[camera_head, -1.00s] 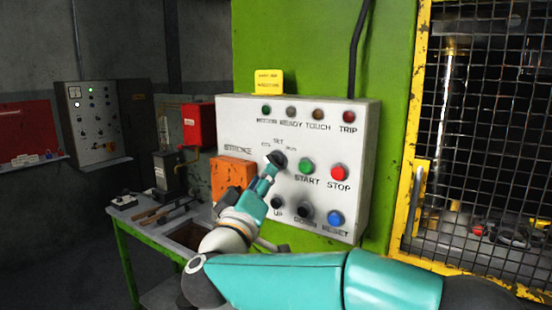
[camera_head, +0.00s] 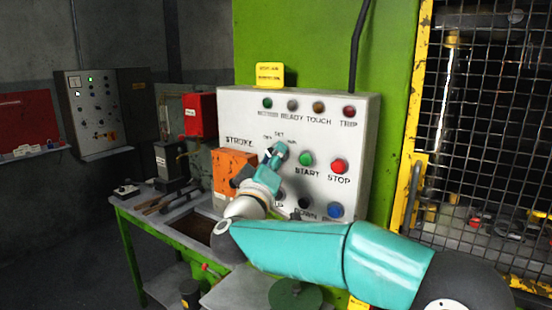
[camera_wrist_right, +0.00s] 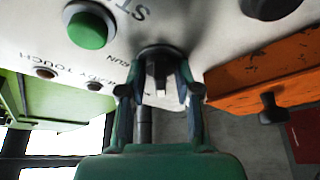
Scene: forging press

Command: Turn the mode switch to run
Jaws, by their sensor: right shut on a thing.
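The white control panel (camera_head: 235,105) is mounted on the green press column. Its mode switch sits below the lamps, with SET and RUN lettering around it; in the head view my gripper mostly hides it. My right gripper (camera_head: 278,149) is at the switch, its fingers against the panel area. In the right wrist view the dark switch knob (camera_wrist_right: 158,72) stands between the two fingers of my right gripper (camera_wrist_right: 157,95), which are shut on it. The exact position of the knob's pointer cannot be told. My left gripper is not in view.
The green START button (camera_head: 306,159) and red STOP button (camera_head: 339,166) lie right of the switch. A blue button (camera_head: 335,210) is below. An orange box (camera_head: 229,165) adjoins the panel's left side. A mesh guard (camera_head: 480,130) stands at right, a workbench (camera_head: 130,214) at left.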

